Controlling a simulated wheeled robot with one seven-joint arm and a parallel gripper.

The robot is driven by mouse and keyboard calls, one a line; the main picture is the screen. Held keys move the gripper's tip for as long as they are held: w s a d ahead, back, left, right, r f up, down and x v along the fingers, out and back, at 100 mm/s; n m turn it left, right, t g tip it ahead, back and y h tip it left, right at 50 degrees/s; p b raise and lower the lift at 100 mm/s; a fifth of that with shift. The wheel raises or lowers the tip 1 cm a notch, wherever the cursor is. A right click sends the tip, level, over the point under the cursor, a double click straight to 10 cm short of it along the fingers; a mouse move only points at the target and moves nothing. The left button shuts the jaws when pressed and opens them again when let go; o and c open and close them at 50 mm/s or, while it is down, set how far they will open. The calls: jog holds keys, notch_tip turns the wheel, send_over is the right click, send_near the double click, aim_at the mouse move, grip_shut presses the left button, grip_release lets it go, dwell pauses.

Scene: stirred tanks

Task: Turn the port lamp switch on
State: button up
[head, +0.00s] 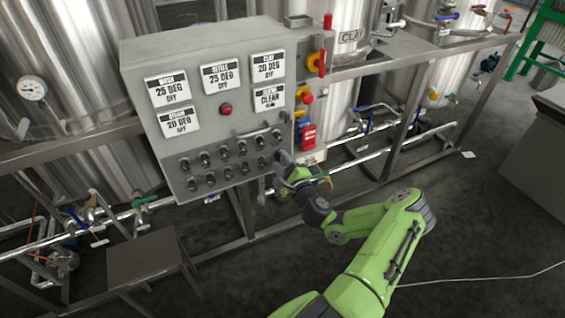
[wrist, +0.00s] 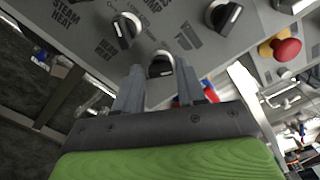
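A grey control panel (head: 225,110) carries two rows of black rotary switches with pale pointer bars along its lower part. I cannot read which one is the port lamp switch. My gripper (head: 283,158) is at the panel's lower right corner. In the wrist view my gripper (wrist: 160,72) is open. One black switch (wrist: 161,64) shows between its fingertips; whether they touch it I cannot tell. Another switch (wrist: 125,29) is at the upper left, labelled near "STEAM HEAT", and a third switch (wrist: 223,16) is at the upper right, near a partly hidden "PUMP" label.
A red button on a yellow base (wrist: 286,49) is right of the switches. A red switch box (head: 308,136) is on the panel's right side. Steel tanks (head: 70,100) and pipe rails stand behind. A small grey stand (head: 145,258) is at lower left.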

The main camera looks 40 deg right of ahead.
jog(key=shift+o, duration=1.2)
jog(key=v, duration=1.5)
jog(key=shift+s+a+p, duration=0.2)
jog(key=shift+s+p, duration=0.15)
jog(key=shift+p, duration=0.05)
